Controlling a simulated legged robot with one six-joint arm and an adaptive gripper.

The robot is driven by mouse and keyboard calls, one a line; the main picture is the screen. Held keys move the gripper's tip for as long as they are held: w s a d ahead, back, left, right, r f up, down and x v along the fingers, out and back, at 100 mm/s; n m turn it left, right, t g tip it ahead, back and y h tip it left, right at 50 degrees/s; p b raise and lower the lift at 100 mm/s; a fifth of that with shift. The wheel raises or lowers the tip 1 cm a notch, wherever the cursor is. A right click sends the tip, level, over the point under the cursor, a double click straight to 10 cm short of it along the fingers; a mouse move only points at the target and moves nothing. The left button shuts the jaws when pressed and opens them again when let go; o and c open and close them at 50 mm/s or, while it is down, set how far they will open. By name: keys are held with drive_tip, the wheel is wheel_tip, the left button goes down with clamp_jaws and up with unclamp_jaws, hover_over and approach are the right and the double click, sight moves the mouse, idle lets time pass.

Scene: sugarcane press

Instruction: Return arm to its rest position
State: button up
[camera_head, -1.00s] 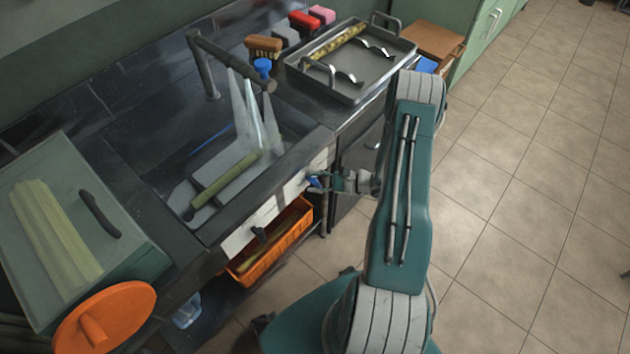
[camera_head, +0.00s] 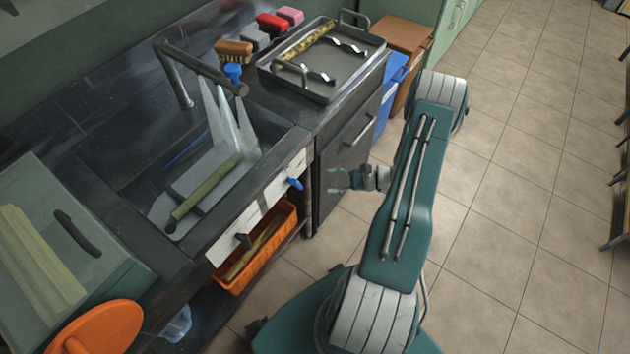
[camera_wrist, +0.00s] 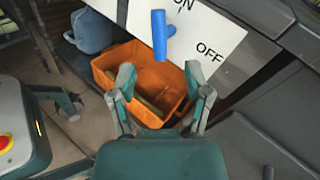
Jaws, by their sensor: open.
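My gripper (camera_head: 338,181) is open and empty. It is in the air to the right of the counter front, apart from the blue lever handle (camera_head: 294,183). In the wrist view my gripper (camera_wrist: 161,84) points its spread fingers toward the orange crate (camera_wrist: 112,62) and the blue lever handle (camera_wrist: 159,38), with nothing between the fingertips. The handle sits on a white panel (camera_wrist: 203,22) marked ON and OFF. My arm is bent, with its teal upper link (camera_head: 407,210) rising from my base.
A metal tray (camera_head: 345,67) with a cane piece stands on the counter. The orange crate (camera_head: 228,287) sits below. A press with an orange wheel (camera_head: 100,330) is at left.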

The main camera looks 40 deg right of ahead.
drive_tip(key=shift+s+d+r, duration=0.1)
drive_tip(key=shift+s+d, duration=0.25)
drive_tip(key=shift+d, duration=0.1)
drive_tip(key=a+r+n+g+h, duration=0.3)
drive_tip(key=a+r+n+g, duration=0.3)
drive_tip(key=r, duration=0.5)
drive_tip(key=a+r+n+g+h, duration=0.2)
drive_tip(key=a+r+n+g, duration=0.35)
drive_tip(key=r, duration=0.55)
drive_tip(key=s+a+r+n+t+h, duration=0.7)
drive_tip(key=s+a+r+n, duration=0.3)
drive_tip(key=r, duration=0.5)
drive_tip(key=shift+s+a+h, duration=0.2)
drive_tip(key=shift+s+h, duration=0.55)
drive_tip(key=shift+h, duration=0.05)
